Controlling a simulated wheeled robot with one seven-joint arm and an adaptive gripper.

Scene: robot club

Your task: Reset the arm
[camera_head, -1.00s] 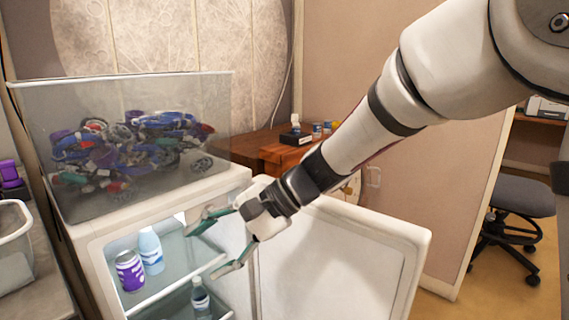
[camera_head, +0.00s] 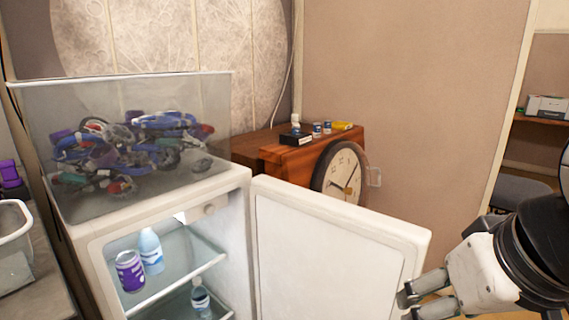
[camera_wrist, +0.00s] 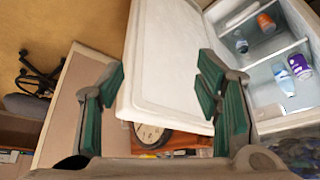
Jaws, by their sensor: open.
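My gripper (camera_wrist: 160,95) is open and empty in the wrist view, its green-padded fingers spread apart. In the head view my wrist and part of the gripper (camera_head: 422,300) show at the lower right, in front of the outer edge of the open fridge door (camera_head: 335,250). The wrist view shows the white door (camera_wrist: 170,60) beyond and between the fingers. Whether a finger touches the door cannot be told.
The open fridge holds a purple can (camera_head: 130,271), a light blue bottle (camera_head: 151,250) and a clear bottle (camera_head: 201,300). A clear bin (camera_head: 60,110) of toy parts stands on top. A clock (camera_head: 342,172) leans by a wooden cabinet (camera_head: 300,158). A chair (camera_head: 515,190) stands right.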

